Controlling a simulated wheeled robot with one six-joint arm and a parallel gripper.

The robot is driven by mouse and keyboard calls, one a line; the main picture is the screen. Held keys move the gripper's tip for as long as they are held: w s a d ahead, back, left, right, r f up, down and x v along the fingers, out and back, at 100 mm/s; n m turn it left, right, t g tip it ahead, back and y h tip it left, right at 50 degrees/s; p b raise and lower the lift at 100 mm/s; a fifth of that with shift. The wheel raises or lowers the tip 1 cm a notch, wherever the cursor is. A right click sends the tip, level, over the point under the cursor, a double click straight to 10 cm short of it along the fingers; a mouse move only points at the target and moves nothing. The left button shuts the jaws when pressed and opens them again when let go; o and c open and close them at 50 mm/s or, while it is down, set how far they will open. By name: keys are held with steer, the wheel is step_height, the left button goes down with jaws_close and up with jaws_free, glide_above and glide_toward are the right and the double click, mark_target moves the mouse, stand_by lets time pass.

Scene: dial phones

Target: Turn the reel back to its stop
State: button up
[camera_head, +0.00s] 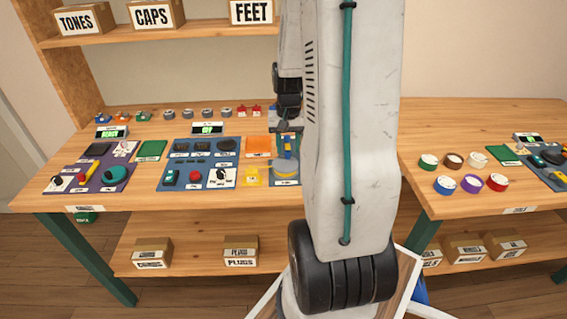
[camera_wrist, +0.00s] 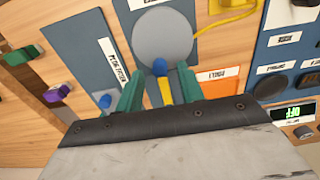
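The reel (camera_wrist: 163,35) is a round grey disc on a blue panel, at the top of the wrist view. In the head view the reel (camera_head: 286,172) lies right of a yellow plate, partly hidden by my arm. A blue-tipped yellow piece (camera_wrist: 165,92) shows between my fingers at the reel's near edge; whether it is joined to the reel I cannot tell. My gripper (camera_wrist: 160,90) has two green fingers spread apart, with a visible gap on each side of this piece. A second blue knob (camera_wrist: 105,101) is beside the left finger.
A yellow plate with a cord (camera_wrist: 231,18) and an orange plate (camera_wrist: 217,82) sit close to the reel. A panel with a green OFF display (camera_head: 207,129) stands left of it. My arm covers the middle of the head view. Several coloured rolls (camera_head: 471,183) lie on the right table.

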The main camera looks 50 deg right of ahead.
steer(key=shift+f, duration=1.05)
steer(key=shift+r, duration=0.1)
steer(key=c, duration=0.6)
